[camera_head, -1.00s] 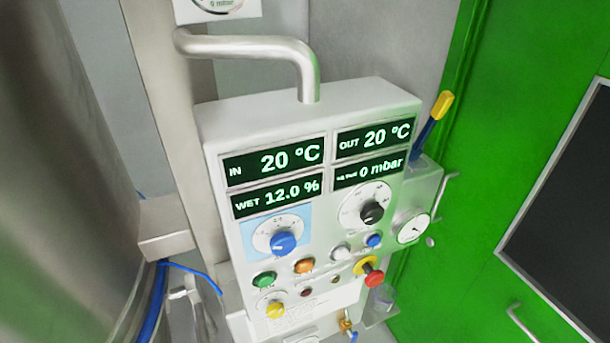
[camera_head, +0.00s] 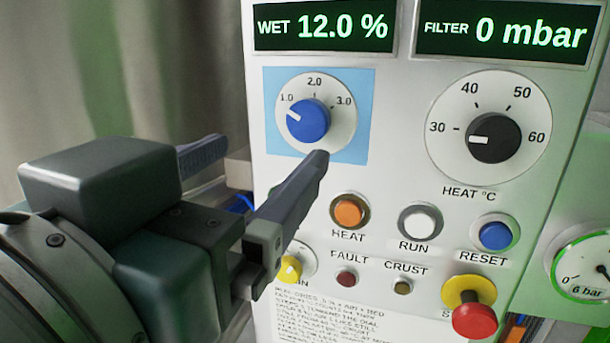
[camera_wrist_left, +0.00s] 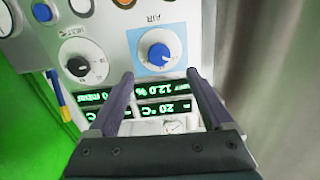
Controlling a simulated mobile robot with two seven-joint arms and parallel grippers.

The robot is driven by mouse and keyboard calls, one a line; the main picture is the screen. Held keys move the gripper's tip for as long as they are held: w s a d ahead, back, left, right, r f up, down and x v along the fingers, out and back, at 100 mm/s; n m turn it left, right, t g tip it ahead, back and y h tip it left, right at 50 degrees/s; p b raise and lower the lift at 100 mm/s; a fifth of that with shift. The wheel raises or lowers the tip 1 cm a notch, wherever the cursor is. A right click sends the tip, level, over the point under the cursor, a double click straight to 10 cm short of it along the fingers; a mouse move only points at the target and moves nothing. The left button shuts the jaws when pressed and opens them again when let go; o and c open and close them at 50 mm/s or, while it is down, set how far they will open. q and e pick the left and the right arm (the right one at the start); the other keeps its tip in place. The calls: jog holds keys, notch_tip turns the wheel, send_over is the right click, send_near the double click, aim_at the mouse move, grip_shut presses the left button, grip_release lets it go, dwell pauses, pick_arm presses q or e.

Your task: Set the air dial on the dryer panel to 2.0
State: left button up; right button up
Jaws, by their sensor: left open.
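The air dial is a blue knob (camera_head: 310,122) on a round white scale inside a light blue square on the dryer panel (camera_head: 395,170). Its scale reads 1.0, 2.0 and 3.0, and its white pointer mark points left and slightly up, near the 1.0 side. My left gripper (camera_head: 271,150) is open and empty, in front of the panel at the knob's lower left. One finger covers the lower edge of the blue square. In the left wrist view the knob (camera_wrist_left: 158,53) lies just beyond the gap between the open fingertips (camera_wrist_left: 160,75). My right gripper is out of view.
The black heat dial (camera_head: 494,138) is right of the air dial. Below are an orange heat button (camera_head: 350,211), a white run button (camera_head: 419,222), a blue reset button (camera_head: 495,235) and a red stop knob (camera_head: 474,320). A pressure gauge (camera_head: 585,268) stands at the right.

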aim_at(306, 123)
pick_arm(q)
jog(key=x, duration=1)
jog(key=shift+s+d+r+b, duration=0.1)
jog(key=shift+b, duration=0.25)
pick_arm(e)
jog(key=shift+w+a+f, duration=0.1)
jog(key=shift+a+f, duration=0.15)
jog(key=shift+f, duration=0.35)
pick_arm(q)
jog(key=shift+c, duration=0.2)
grip_shut()
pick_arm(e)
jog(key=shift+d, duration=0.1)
